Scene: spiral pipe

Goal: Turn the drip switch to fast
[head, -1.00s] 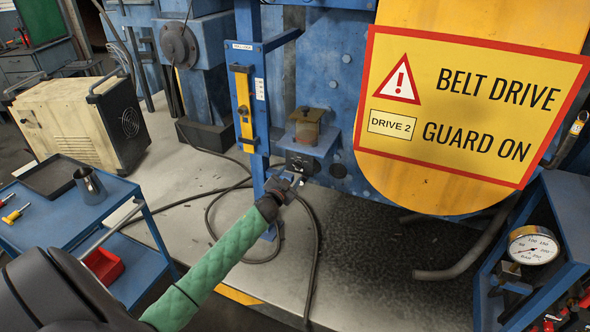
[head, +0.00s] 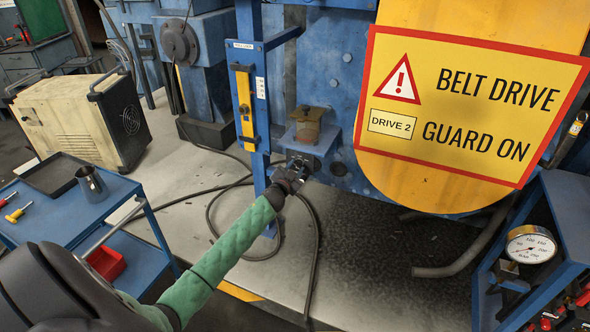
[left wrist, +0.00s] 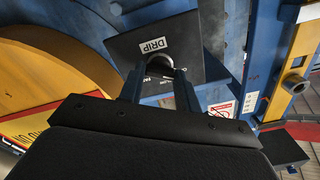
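The drip switch is a round dark knob (left wrist: 159,66) on a dark panel (left wrist: 197,55) under a white label (left wrist: 154,46) reading DRIP. My left gripper (left wrist: 160,74) has its two fingers apart, one on each side of the knob, with the tips close to it. Whether the fingers touch the knob cannot be told. In the head view my left gripper (head: 299,166) reaches the panel below the small shelf and hides most of it. The knob's setting and any fast mark are not readable. My right gripper is not in view.
A brownish cup-like part (head: 307,124) stands on the shelf just above my left gripper. A yellow belt guard (head: 440,195) is to the right. A yellow-faced gauge strip (head: 244,103) is on the blue post at left.

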